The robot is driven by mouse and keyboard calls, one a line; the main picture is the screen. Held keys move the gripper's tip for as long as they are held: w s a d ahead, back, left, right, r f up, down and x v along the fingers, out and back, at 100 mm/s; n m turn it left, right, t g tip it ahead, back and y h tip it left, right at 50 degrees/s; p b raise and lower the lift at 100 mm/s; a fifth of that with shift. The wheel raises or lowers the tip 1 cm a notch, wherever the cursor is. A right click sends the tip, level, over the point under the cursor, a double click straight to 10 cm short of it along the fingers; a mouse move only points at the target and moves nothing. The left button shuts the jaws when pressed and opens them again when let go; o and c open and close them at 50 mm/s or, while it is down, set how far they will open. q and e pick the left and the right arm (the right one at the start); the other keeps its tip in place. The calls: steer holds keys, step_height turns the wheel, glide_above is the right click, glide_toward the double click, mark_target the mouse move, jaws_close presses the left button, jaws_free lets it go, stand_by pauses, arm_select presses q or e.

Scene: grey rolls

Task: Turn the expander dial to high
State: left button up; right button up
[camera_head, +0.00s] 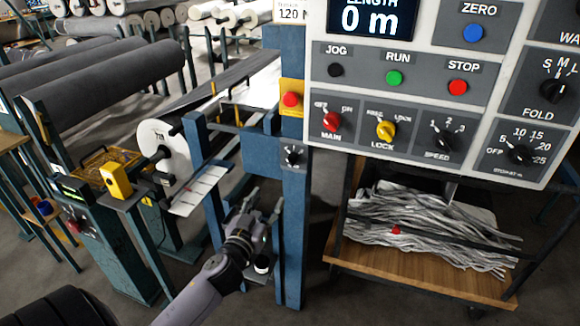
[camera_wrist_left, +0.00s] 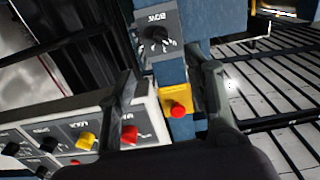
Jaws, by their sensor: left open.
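A small black dial (camera_head: 292,155) with a white pointer sits on a grey plate on the blue post (camera_head: 293,225). In the left wrist view a black dial (camera_wrist_left: 155,38) shows on a grey plate; its label is upside down and I cannot read it surely. No label reading "expander" is legible, and the dial's setting is too small to tell. My left gripper (camera_head: 263,203) is open and empty, left of the post and below the dial, apart from it. In the wrist view its fingers stand either side of the post. My right gripper is not in view.
A red stop button (camera_head: 291,99) on a yellow box is above the dial. The white control panel (camera_head: 330,155) with labelled knobs juts out at right. A cart (camera_head: 440,280) holds grey strips. Grey rolls (camera_head: 110,85) and a white roll end (camera_head: 160,147) are at left.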

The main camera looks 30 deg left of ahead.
mark_target(290, 164)
arm_select(q)
steer(key=x, duration=0.5)
steer(key=p+x, duration=0.1)
steer(key=x, duration=0.5)
steer(key=r+x, duration=0.1)
steer(key=x, duration=0.5)
steer(key=shift+w+p, duration=0.25)
steer(key=shift+p, duration=0.05)
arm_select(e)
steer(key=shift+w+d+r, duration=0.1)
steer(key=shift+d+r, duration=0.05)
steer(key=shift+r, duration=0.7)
arm_select(q)
steer(key=shift+d, duration=0.1)
steer(key=shift+c, duration=0.6)
steer(key=c, duration=0.4)
jaws_close()
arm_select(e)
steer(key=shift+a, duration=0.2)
